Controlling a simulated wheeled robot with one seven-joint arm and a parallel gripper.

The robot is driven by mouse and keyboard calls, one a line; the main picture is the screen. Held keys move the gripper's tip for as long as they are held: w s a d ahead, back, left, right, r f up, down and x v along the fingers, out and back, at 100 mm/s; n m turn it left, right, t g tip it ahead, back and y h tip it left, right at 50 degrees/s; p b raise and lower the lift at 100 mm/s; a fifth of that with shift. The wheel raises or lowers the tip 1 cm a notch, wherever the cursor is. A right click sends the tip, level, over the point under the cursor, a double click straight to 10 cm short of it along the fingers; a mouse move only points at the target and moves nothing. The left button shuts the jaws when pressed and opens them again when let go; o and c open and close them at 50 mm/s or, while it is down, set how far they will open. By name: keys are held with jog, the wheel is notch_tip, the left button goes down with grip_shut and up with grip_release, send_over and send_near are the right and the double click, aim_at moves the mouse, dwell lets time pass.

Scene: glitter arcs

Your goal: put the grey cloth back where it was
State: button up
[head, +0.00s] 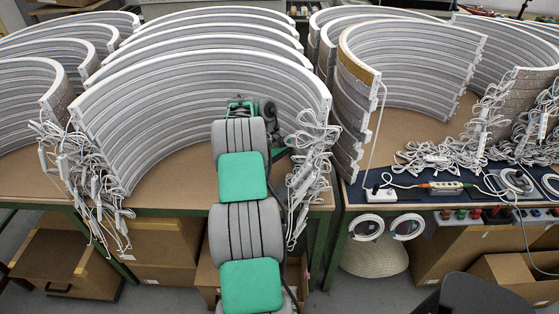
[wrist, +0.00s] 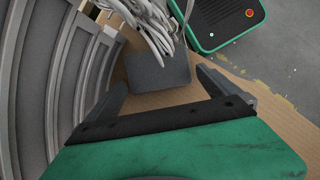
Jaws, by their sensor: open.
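The grey cloth (wrist: 155,76) is a flat, dark grey rectangle on the brown tabletop in the wrist view. White cables pass in front of its upper edge in that view. My gripper (wrist: 162,80) is open, with one finger to the left of the cloth and one to the right in the picture. Nothing is held between the fingers. I cannot tell the height between the fingertips and the cloth. In the head view my arm covers the spot, and I cannot make out the cloth there.
Stacked white curved panels (head: 190,75) stand on the brown table (head: 160,180) around my arm. White cable bundles hang at their ends, one close to my gripper (wrist: 145,22). More curved panels (head: 400,60) stand at right. Drawers and boxes are below.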

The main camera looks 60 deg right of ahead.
jog(key=w+a+r+n+t+h+p, duration=0.1)
jog(key=w+a+r+p, duration=0.2)
jog(key=w+r+p, duration=0.5)
jog(key=w+a+r+h+p, duration=0.15)
jog(key=w+r, duration=0.35)
jog(key=r, duration=0.8)
jog(key=w+a+r+n+t+h, duration=0.1)
jog(key=w+a+r+t, duration=0.15)
jog(key=a+r, duration=0.4)
jog(key=w+a+r+t+h, duration=0.1)
jog(key=w+a+r, duration=0.25)
jog(key=a, duration=0.65)
jog(key=s+a+t+y, duration=0.1)
jog(key=s+a, duration=0.3)
jog(key=a, duration=1)
jog(key=s+a+r+n+t+y, duration=0.1)
jog(key=s+a+t, duration=0.3)
jog(key=a, duration=0.9)
jog(key=shift+s+a+n+y+p, duration=0.3)
jog(key=shift+s+a+y+p, duration=0.1)
jog(key=shift+s+y, duration=0.2)
